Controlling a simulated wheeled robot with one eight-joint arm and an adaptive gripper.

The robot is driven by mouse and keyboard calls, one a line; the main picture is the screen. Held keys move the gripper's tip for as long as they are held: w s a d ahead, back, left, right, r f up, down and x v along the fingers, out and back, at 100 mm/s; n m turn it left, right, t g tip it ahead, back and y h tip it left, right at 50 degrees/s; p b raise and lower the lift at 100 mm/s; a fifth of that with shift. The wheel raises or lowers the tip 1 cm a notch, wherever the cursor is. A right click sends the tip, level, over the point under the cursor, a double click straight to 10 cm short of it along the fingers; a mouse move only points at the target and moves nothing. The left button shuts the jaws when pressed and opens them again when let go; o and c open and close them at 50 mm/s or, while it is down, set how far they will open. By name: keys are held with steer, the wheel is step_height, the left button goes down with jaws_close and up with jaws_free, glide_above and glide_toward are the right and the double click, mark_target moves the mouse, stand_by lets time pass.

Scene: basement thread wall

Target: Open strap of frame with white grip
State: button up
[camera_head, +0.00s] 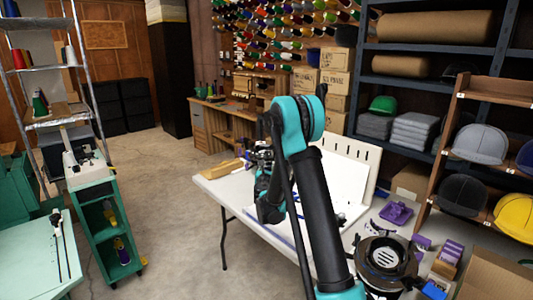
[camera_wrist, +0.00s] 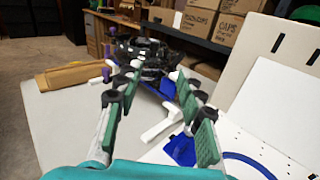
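A dark cap frame (camera_wrist: 145,55) with purple parts sits ahead of my gripper in the wrist view, over the far part of the white table. A white bar-like piece (camera_wrist: 163,122), possibly the white grip, shows between my fingers, beside blue parts (camera_wrist: 182,150). I cannot make out the strap or its latch. My gripper (camera_wrist: 158,82) is open, its green-padded fingers spread with nothing clearly held between them. In the head view my arm largely hides the work area, and dark frame parts (camera_head: 262,152) show just left of it.
The white table (camera_head: 215,185) carries a wooden piece (camera_head: 228,167) and an upright white slotted panel (camera_head: 345,172). Another round black frame (camera_head: 385,260) and a purple item (camera_head: 396,213) lie to the right. Shelves with caps (camera_head: 480,145) stand at right. A green cart (camera_head: 105,220) stands left.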

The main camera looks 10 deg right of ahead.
mark_target(267, 152)
steer(key=shift+n, duration=0.4)
steer(key=w, duration=0.6)
steer(key=w+d, duration=0.1)
steer(key=w, duration=0.4)
steer(key=w+d, duration=0.1)
steer(key=w, duration=0.5)
steer(key=shift+w+f, duration=0.2)
steer(key=shift+w, duration=0.15)
steer(key=shift+c, duration=0.3)
jaws_close()
